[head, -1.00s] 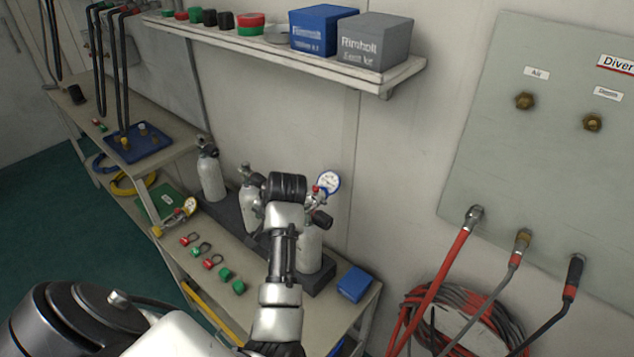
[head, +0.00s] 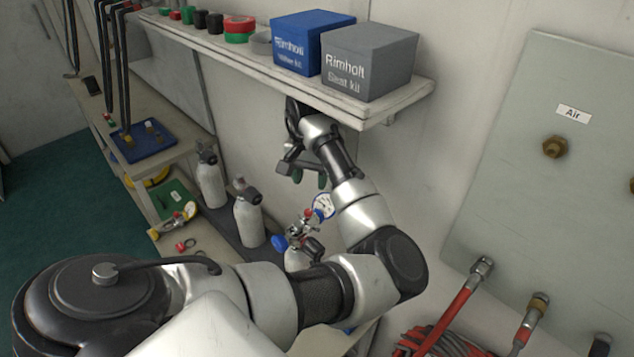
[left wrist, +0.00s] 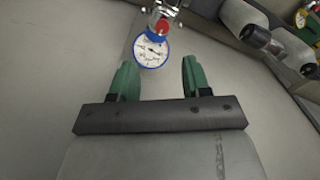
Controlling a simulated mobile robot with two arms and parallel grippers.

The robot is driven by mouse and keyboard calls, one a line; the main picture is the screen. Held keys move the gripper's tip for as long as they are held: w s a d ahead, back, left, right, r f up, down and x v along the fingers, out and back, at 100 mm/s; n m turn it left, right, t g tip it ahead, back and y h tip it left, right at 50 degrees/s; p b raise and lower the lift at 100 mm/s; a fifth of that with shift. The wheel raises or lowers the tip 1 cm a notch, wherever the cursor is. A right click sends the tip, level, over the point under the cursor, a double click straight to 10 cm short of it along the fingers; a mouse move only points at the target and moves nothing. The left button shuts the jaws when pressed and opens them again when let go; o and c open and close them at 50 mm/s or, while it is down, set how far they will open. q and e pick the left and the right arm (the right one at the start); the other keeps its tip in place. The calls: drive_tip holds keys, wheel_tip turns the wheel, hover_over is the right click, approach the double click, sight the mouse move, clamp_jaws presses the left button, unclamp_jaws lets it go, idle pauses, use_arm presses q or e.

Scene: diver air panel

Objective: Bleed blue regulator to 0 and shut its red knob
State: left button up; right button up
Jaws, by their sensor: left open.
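The blue regulator is on the nearest cylinder. Its blue-rimmed gauge (head: 323,206) has a white dial, also seen in the left wrist view (left wrist: 151,50); I cannot read the needle's value. A red knob (head: 307,213) sits beside the gauge, and it also shows in the left wrist view (left wrist: 163,26). A blue knob (head: 279,243) is at the regulator's lower left. My left gripper (head: 310,180), with green fingers, is open and empty above the regulator. In the left wrist view its fingers (left wrist: 159,65) frame the gauge, apart from it. My right gripper is not in view.
A wall shelf (head: 375,108) with a blue box (head: 312,40) and a grey box (head: 368,60) overhangs my left wrist. Two more cylinders (head: 249,220) stand left of the regulator. A yellow-rimmed gauge (head: 190,210) lies farther along the bench. The wall panel (head: 540,150) is at right.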

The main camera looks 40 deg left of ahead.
use_arm(q)
hover_over(308, 211)
drive_tip(key=f, duration=0.2)
drive_tip(key=f+p, duration=0.1)
drive_tip(key=f, duration=0.1)
drive_tip(key=shift+s+f, duration=0.2)
drive_tip(key=shift+f, duration=0.1)
drive_tip(key=f, duration=0.4)
drive_tip(key=shift+w+f, duration=0.25)
drive_tip(key=shift+w, duration=0.05)
drive_tip(key=shift+f, duration=0.2)
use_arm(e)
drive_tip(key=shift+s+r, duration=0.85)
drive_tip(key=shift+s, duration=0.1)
use_arm(q)
drive_tip(key=shift+c, duration=1.2)
drive_tip(key=shift+p, duration=0.3)
clamp_jaws()
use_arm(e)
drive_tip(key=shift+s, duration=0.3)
